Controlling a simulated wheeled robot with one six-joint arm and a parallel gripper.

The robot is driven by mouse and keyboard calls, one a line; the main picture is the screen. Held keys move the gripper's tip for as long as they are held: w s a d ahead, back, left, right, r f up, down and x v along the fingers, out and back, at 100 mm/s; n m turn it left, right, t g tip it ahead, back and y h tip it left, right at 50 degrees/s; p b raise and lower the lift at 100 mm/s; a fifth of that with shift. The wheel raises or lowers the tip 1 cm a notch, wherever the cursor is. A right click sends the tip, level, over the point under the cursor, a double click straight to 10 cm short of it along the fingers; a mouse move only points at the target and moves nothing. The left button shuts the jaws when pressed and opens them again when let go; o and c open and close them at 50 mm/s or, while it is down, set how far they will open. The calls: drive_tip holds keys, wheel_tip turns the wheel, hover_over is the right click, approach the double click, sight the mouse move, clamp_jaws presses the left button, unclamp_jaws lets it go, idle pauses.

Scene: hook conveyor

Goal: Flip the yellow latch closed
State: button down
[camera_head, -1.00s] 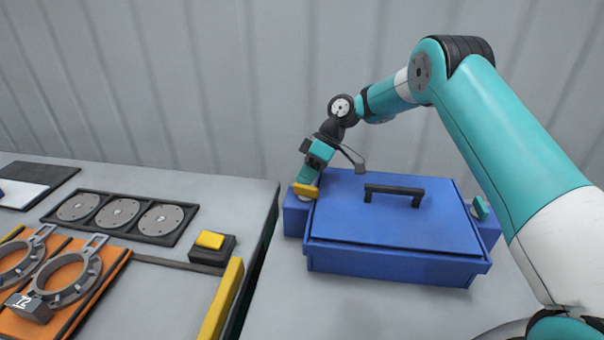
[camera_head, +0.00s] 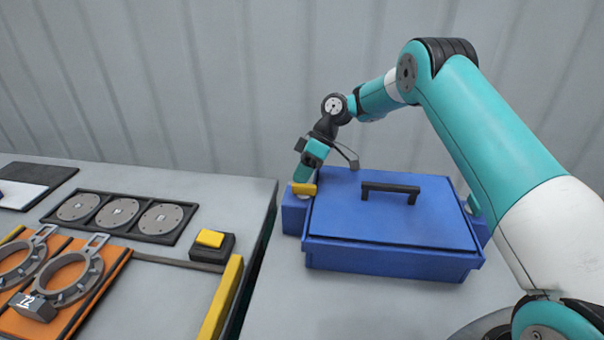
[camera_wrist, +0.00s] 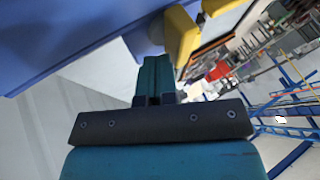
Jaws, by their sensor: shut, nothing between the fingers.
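The blue box (camera_head: 390,232) stands on the grey table with its lid down and a black handle (camera_head: 391,189) on top. The yellow latch (camera_head: 303,188) is at the box's left side, on a blue side block. In the wrist view the yellow latch (camera_wrist: 181,38) shows just beyond the fingers, at upper right. My gripper (camera_head: 302,178) is shut and empty, pointing down right at the latch. In the wrist view its fingers (camera_wrist: 153,62) lie close beside the latch; I cannot tell whether they touch it.
Left of a gap stands another table with a yellow button on a black base (camera_head: 210,244), a black tray of three discs (camera_head: 118,213) and an orange board with ring parts (camera_head: 62,285). A yellow bar (camera_head: 221,300) lines that table's edge. The table front is clear.

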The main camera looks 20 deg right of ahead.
drive_tip(key=shift+w+d+r, duration=0.15)
drive_tip(key=shift+d+r, duration=0.15)
drive_tip(key=shift+r, duration=0.1)
drive_tip(key=p+v, duration=1.1)
drive_tip(key=shift+p, duration=0.4)
drive_tip(key=shift+a, duration=0.15)
